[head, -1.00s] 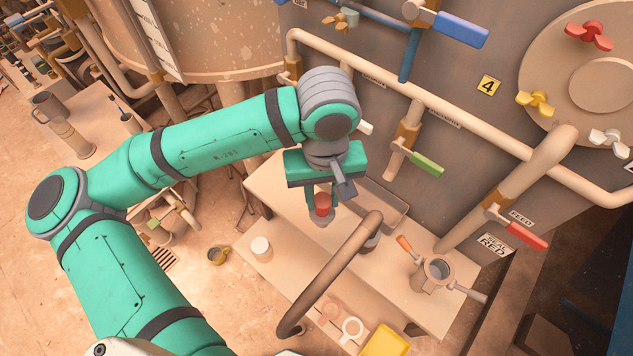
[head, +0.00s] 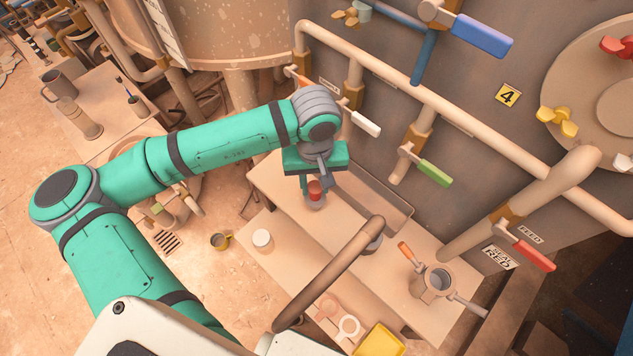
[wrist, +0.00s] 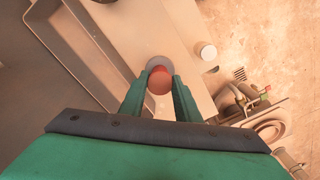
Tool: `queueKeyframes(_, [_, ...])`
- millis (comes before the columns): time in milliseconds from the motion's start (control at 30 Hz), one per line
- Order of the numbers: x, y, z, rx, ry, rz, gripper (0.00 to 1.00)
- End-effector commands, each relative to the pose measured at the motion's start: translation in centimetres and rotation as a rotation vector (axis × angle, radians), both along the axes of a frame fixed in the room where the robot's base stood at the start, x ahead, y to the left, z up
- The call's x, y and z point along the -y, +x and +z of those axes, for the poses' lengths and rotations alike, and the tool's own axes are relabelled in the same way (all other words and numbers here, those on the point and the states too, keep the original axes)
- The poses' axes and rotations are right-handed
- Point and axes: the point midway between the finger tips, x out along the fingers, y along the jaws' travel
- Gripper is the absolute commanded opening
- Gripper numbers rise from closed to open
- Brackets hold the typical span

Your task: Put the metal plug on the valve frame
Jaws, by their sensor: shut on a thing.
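The metal plug (head: 316,201) has a red top and a grey lower part. My gripper (head: 315,184) is shut on its red top, pointing down over the left part of the bench. In the wrist view, the red top (wrist: 159,82) sits between the two fingertips and the grey rim shows beyond it. The height of the plug above the bench is hard to tell. What looks like the valve frame (head: 428,290) is a round, open-topped metal body with an orange handle and a grey handle. It stands on the bench right of the gripper, apart from it.
A thick curved brown pipe (head: 330,274) rises between the gripper and the valve frame. A shallow tray (head: 390,215) lies behind the gripper against the tank. A white cylinder (head: 262,239), ring-shaped parts (head: 348,328) and a yellow tray (head: 379,341) sit near the front. Valve levers (head: 433,172) project above the bench.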

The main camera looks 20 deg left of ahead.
Motion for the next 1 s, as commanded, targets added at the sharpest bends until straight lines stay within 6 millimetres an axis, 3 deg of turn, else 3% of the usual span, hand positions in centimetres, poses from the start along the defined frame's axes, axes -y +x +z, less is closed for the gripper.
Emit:
queueKeyframes(400, [-0.3, -0.1, -0.5, 0.002, -0.001, 0.006, 0.01])
queueKeyframes(433, [-0.3, -0.1, -0.5, 0.001, 0.000, 0.005, 0.34])
queueKeyframes(500, [-0.2, 0.0, -0.5, 0.001, 0.000, 0.003, 0.48])
queueKeyframes(833, [-0.1, 0.0, -0.4, 0.001, 0.000, 0.002, 0.48])
queueKeyframes(1000, [-0.1, 0.1, 1.2, 0.004, 0.000, 0.002, 0.48])
